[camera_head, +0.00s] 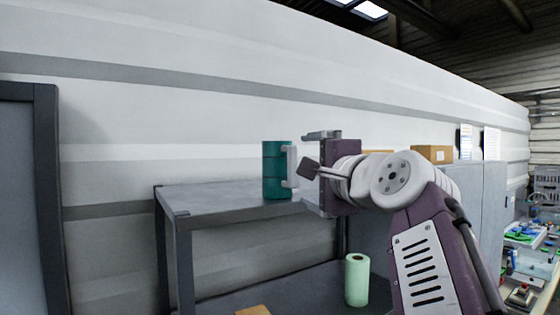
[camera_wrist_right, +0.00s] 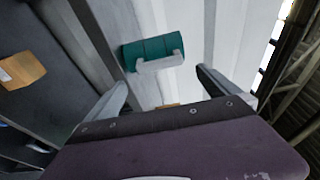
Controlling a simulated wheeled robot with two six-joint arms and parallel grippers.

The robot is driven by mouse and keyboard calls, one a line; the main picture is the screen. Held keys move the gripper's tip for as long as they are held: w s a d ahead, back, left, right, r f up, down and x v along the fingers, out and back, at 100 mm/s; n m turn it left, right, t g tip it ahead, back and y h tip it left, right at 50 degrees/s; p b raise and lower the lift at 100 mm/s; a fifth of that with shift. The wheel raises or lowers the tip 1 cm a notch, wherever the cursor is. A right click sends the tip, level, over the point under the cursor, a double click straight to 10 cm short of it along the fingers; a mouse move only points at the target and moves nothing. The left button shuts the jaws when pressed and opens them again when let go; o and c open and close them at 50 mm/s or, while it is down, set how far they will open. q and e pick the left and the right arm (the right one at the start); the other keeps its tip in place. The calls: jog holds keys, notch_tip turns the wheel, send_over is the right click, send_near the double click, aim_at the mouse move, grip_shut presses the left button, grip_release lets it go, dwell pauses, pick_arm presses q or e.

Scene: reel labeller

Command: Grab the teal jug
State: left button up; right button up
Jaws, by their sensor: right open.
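The teal jug (camera_head: 276,170) stands upright on the grey top shelf (camera_head: 222,195), with its pale grey handle (camera_head: 290,167) facing right towards my right gripper. My right gripper (camera_head: 306,170) is open and empty, just right of the handle and level with the jug. In the right wrist view the jug (camera_wrist_right: 152,50) appears ahead of the fingertips (camera_wrist_right: 161,78), with its handle in line with the gap between them. The fingers look apart from the handle. My left gripper is not in view.
A pale green roll (camera_head: 357,280) stands on the lower shelf, near a cardboard box (camera_head: 253,311). Another box (camera_head: 432,154) sits on the grey cabinet at right. A white ribbed wall (camera_head: 220,120) rises behind the shelf. The shelf top left of the jug is clear.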

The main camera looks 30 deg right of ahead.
aim_at(294, 166)
jog(key=w, duration=0.2)
jog(key=w+p, duration=0.1)
jog(key=w, duration=0.1)
jog(key=w+p, duration=0.1)
jog(key=w, duration=0.1)
jog(key=shift+w+d+f, duration=0.25)
jog(key=shift+f, duration=0.05)
jog(key=w+p, duration=0.1)
jog(key=w+d+r+p, duration=0.1)
jog(key=p, duration=0.1)
jog(key=shift+w+d+f, duration=0.1)
jog(key=shift+w+d, duration=0.05)
jog(key=shift+w, duration=0.25)
jog(key=shift+w+f, duration=0.25)
jog(key=shift+w, duration=0.55)
jog(key=c, duration=0.8)
jog(key=shift+s+r, duration=0.15)
jog(key=shift+s, duration=0.3)
jog(key=c, duration=0.8)
jog(key=shift+s, duration=0.1)
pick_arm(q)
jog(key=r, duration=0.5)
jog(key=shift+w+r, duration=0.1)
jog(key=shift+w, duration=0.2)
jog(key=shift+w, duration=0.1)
pick_arm(e)
jog(key=shift+r, duration=0.1)
